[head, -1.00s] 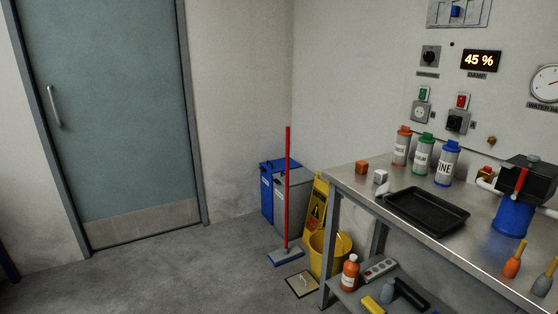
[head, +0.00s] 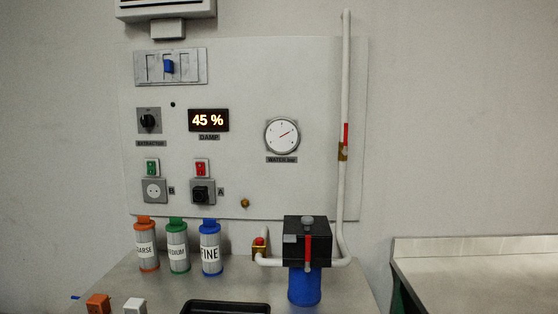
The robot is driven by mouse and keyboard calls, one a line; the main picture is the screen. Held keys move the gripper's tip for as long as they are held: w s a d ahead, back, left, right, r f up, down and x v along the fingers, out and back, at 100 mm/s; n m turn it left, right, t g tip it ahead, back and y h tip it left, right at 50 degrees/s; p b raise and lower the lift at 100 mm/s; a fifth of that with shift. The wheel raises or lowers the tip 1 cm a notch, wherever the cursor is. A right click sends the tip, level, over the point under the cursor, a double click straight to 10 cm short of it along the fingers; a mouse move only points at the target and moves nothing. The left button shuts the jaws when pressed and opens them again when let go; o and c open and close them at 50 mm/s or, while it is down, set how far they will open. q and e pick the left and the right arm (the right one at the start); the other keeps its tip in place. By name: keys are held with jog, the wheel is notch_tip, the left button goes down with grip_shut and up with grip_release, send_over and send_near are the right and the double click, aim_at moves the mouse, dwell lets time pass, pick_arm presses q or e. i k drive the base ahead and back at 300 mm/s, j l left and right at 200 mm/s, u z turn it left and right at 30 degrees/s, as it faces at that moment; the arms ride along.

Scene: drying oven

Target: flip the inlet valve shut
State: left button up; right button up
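A white pipe (head: 346,80) runs down the right side of the wall panel. On it sits a brass valve (head: 343,154) with a red lever (head: 346,135) that points upward, in line with the pipe. The pipe bends at the bottom toward a black-topped blue filter housing (head: 305,285) on the bench. A second red lever (head: 308,252) hangs down on the front of the black top. A small brass fitting with a red knob (head: 260,246) is at the left end of the lower pipe. Neither gripper is in view.
The metal bench (head: 235,288) holds orange (head: 147,255), green (head: 178,257) and blue (head: 211,258) canisters and a black tray (head: 225,307). The panel carries a 45 % display (head: 208,120) and a water gauge (head: 282,135). Another counter (head: 470,270) stands at right.

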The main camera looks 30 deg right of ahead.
aim_at(344, 152)
jog(key=i+l+z, duration=0.15)
jog(key=i+z, duration=0.15)
jog(key=z, duration=0.2)
jog(key=i+z, duration=0.3)
jog(key=z, duration=0.15)
jog(key=i+z, duration=0.3)
jog(key=z, duration=0.2)
jog(key=k+j+z, duration=0.1)
jog(key=j+z, duration=0.25)
jog(key=k+j+z, duration=0.15)
jog(key=z, duration=0.25)
jog(key=k+j+z, duration=0.15)
jog(key=j+z, duration=0.2)
